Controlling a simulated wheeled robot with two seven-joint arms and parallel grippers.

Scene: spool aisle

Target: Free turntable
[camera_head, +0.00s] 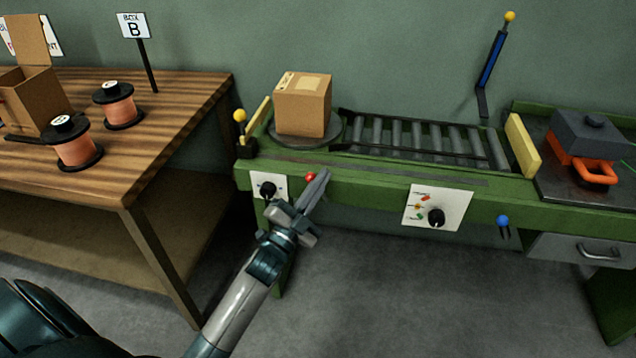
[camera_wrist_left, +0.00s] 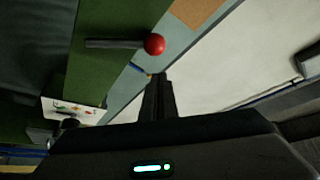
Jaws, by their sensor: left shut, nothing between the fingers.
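The turntable (camera_head: 338,128) is a dark round disc at the left end of the green conveyor bench. A cardboard box (camera_head: 302,108) sits on it and hides most of it. A red ball knob (camera_head: 310,177) sits at the bench's front edge below the turntable. In the left wrist view the red knob (camera_wrist_left: 155,44) is on the end of a dark rod. My left gripper (camera_head: 322,177) is shut and empty, close beside the red knob in the picture. In the left wrist view its fingers (camera_wrist_left: 158,90) end short of the knob, without visible contact. My right gripper is out of view.
Dial panels (camera_head: 438,209) are on the bench front. A yellow-knobbed lever (camera_head: 241,127) stands at the bench's left end. Rollers (camera_head: 420,134) run right to a yellow stop (camera_head: 522,145). A wooden table (camera_head: 150,150) with copper spools (camera_head: 118,105) stands left. The floor in front is clear.

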